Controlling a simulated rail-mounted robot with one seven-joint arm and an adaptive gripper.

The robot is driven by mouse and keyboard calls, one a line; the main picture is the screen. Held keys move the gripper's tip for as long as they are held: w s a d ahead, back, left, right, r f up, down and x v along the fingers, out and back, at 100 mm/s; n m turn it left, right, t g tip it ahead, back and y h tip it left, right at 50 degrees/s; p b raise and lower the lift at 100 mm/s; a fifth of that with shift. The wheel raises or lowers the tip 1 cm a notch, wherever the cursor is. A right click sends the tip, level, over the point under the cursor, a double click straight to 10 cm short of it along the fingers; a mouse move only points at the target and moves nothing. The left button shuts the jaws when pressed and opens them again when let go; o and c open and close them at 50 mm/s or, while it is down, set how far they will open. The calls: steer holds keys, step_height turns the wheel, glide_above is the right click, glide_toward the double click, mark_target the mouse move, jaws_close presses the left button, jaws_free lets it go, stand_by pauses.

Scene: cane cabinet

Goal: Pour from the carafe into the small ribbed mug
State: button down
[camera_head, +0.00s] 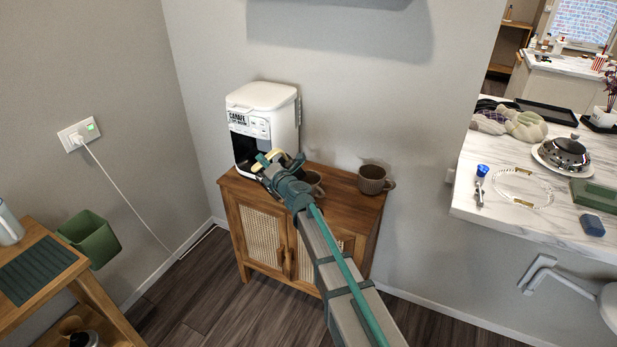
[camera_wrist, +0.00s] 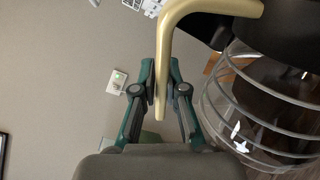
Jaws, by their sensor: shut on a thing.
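My gripper (camera_head: 270,163) is shut on the gold handle (camera_wrist: 165,50) of the carafe, in front of the coffee maker. In the wrist view the fingers (camera_wrist: 161,78) close around the handle's hanging part. The clear carafe body (camera_wrist: 215,100) with its metal rings shows at the right, with a dark top. In the head view my gripper and arm hide most of the carafe. A brown ribbed mug (camera_head: 372,180) stands upright at the right of the cabinet top. Another brown mug (camera_head: 314,178) is partly hidden behind my gripper; I cannot tell their sizes apart surely.
The white coffee maker (camera_head: 264,105) stands at the cabinet's (camera_head: 345,213) back left against the wall. A marble counter (camera_head: 490,180) with several items is at the right. A wooden side table (camera_head: 38,245) with a green bin (camera_head: 90,240) is at the left.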

steer(key=shift+w+d+r+m+p, duration=0.2)
steer(key=shift+r+m+p, duration=0.1)
steer(key=shift+r+p, duration=0.25)
steer(key=shift+w+d+m+p, duration=0.45)
steer(key=shift+d+m+p, duration=0.25)
steer(key=shift+p, duration=0.55)
stand_by(2.3)
